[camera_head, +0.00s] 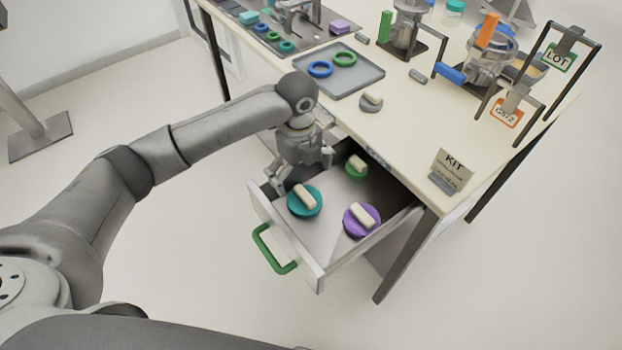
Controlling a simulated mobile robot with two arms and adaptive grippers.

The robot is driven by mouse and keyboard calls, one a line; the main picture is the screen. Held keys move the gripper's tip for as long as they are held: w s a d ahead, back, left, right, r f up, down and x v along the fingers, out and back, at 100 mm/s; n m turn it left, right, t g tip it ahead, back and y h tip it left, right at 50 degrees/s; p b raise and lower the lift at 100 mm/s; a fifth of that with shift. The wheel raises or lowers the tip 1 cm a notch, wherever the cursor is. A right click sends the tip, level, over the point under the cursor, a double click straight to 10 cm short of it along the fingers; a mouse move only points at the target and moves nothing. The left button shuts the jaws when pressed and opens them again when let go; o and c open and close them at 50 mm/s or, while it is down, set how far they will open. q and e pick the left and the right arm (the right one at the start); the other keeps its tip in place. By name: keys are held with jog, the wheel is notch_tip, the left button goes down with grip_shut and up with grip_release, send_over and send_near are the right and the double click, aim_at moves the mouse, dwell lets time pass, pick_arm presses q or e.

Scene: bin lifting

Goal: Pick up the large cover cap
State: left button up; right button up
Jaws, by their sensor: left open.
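Three round caps with cream bar handles lie in the open drawer (267,208): a teal cap (296,209) near the front left, a purple cap (350,229) at the front right, and a smaller-looking green cap (352,172) at the back. I cannot tell for sure whether teal or purple is the large cover cap. My left gripper (300,178) is open and empty, pointing down over the back left of the drawer, behind the teal cap and left of the green one. It appears apart from the caps. My right gripper is not in view.
The drawer has a green handle (272,254) and sits under the table (400,130).

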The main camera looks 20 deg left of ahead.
aim_at(305, 194)
pick_arm(q)
jog(key=shift+w+f, duration=0.7)
jog(key=shift+f, duration=0.15)
jog(key=f, duration=0.2)
jog(key=s+f, duration=0.1)
jog(key=shift+f, duration=0.35)
jog(key=shift+w+d+f, duration=0.1)
jog(key=shift+d+f, duration=0.05)
jog(key=shift+f, duration=0.2)
notch_tip(305, 194, down, 5)
jog(key=shift+w+d+r+p, duration=0.15)
jog(key=shift+p, duration=0.2)
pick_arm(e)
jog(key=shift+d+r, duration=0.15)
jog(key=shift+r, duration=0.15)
pick_arm(q)
jog(key=c, duration=0.9)
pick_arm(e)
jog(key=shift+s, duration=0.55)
